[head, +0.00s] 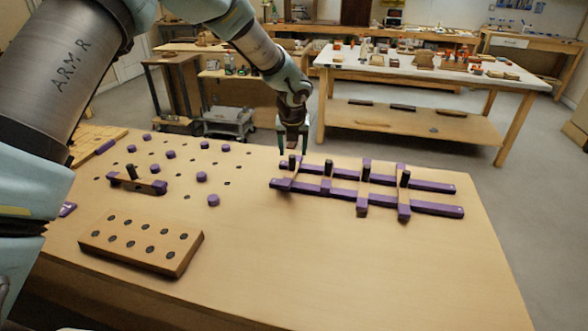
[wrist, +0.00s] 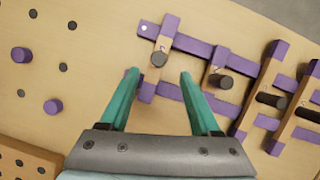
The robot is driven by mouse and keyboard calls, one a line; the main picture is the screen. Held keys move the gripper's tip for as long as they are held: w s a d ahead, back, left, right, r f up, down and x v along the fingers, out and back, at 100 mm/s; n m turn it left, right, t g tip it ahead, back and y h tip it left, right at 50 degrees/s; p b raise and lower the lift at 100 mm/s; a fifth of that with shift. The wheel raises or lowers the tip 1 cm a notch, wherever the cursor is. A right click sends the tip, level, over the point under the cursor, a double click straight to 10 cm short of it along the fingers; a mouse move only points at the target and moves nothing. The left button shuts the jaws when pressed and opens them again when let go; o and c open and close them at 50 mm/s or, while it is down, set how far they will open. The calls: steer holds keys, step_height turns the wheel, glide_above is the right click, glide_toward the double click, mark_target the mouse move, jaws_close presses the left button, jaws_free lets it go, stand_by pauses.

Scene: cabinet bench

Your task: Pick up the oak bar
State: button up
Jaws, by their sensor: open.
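Several oak bars with purple ends lie across two purple rails, each with a black peg standing on it. The leftmost oak bar (head: 286,175) is below my gripper (head: 293,148) in the head view. In the wrist view this oak bar (wrist: 155,70) runs between the fingertips of my gripper (wrist: 158,76), with its near purple end and part of the near rail (wrist: 172,92) between the fingers. My gripper is open and holds nothing. I cannot tell which crossbar the task means, nor the exact fingertip height.
A separate bar with purple ends and a peg (head: 138,183) lies on the left of the bench. A wooden block with dark holes (head: 140,240) stands at the front left. Several purple studs (head: 201,176) and dark holes dot the bench top. The front right is clear.

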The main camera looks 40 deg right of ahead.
mark_target(292, 157)
steer(key=shift+w+p+x, duration=0.15)
steer(key=shift+p+x, duration=0.6)
steer(key=shift+x, duration=1.05)
steer(key=shift+w+p+x, duration=0.1)
steer(key=shift+p+x, duration=0.65)
steer(key=shift+x, duration=1.05)
steer(key=shift+d+r, duration=0.1)
steer(key=shift+r, duration=0.05)
steer(key=shift+c, duration=0.2)
jaws_close()
